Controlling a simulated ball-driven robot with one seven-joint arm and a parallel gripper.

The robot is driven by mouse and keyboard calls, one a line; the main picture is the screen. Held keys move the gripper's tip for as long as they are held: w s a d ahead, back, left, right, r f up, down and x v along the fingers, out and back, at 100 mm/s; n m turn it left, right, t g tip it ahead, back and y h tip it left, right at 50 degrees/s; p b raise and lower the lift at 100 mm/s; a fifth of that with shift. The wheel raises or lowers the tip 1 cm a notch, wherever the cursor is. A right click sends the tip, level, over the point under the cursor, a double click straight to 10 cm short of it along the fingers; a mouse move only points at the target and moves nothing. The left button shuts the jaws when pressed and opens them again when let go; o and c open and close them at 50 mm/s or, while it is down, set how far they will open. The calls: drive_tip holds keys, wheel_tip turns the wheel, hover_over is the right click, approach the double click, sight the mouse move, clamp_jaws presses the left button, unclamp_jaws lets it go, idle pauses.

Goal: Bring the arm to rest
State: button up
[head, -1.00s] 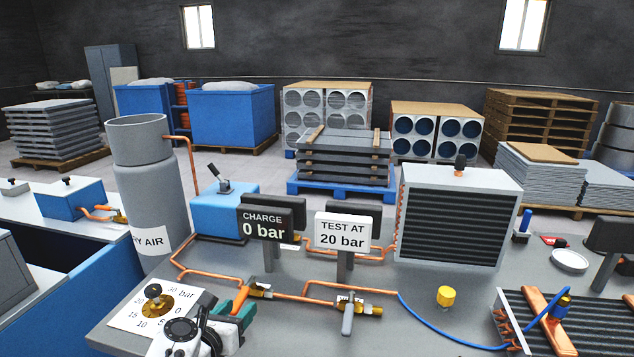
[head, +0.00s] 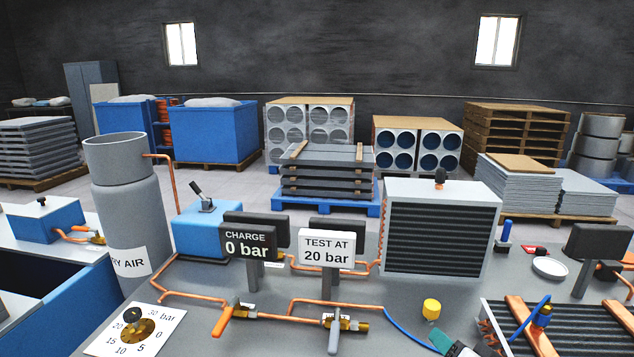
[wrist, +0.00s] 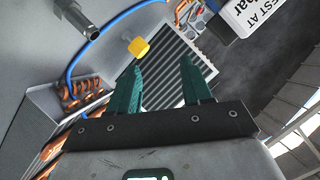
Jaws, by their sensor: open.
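My gripper (wrist: 160,66) is open and empty, with two green fingers apart in the wrist view. In the head view a green finger of my gripper (head: 441,342) shows at the bottom edge, right of the middle; the rest is cut off. It is near the yellow cap (head: 431,308) on the bench, which also appears beyond the fingers in the wrist view (wrist: 139,47). No contact with the cap can be made out.
Nearby are a finned coil (head: 515,322) with a blue hose (head: 402,327), the orange valve lever (head: 222,320), the grey valve lever (head: 334,334), the "CHARGE 0 bar" sign (head: 247,242) and the "TEST AT 20 bar" sign (head: 326,249). A black-finned unit (head: 440,228) stands behind.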

drive_tip(key=s+f+n+g, duration=0.2)
drive_tip(key=s+f+g, duration=0.2)
drive_tip(key=s, duration=0.8)
drive_tip(key=s+d+f+n+g+h, duration=0.1)
drive_tip(key=s+f+g, duration=0.3)
drive_tip(key=s, duration=0.9)
drive_tip(key=s+f+n+g, duration=0.3)
drive_tip(key=s+f, duration=0.6)
drive_tip(key=s, duration=0.4)
drive_tip(key=shift+s+d+g+h, duration=0.2)
drive_tip(key=shift+d+g+h, duration=0.2)
drive_tip(key=shift+g, duration=0.4)
